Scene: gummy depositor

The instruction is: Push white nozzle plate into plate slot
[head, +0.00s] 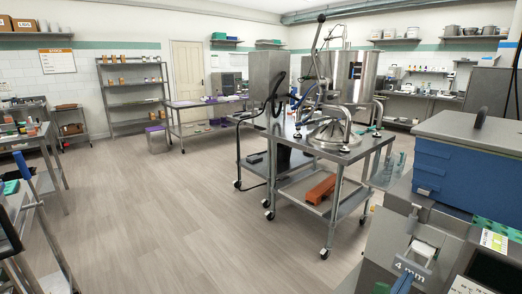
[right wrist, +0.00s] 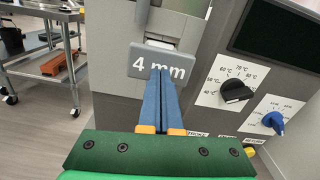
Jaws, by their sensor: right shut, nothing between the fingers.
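The white nozzle plate (head: 421,249) shows as a small white piece in an opening on the grey machine front, low right in the head view. Its grey front tab marked "4 mm" (head: 411,268) sits just below. In the right wrist view the tab (right wrist: 146,64) is large, with the white part (right wrist: 161,43) behind its top edge. My right gripper (head: 403,277) is shut and empty, its blue fingers pointing at the tab. My left gripper is not in view.
A black knob (right wrist: 236,92) and a blue knob (right wrist: 273,122) are on the machine's panel, right of the tab. A blue hopper box (head: 455,160) sits on top of the machine. A steel cart (head: 330,150) stands to the left, with open floor beyond.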

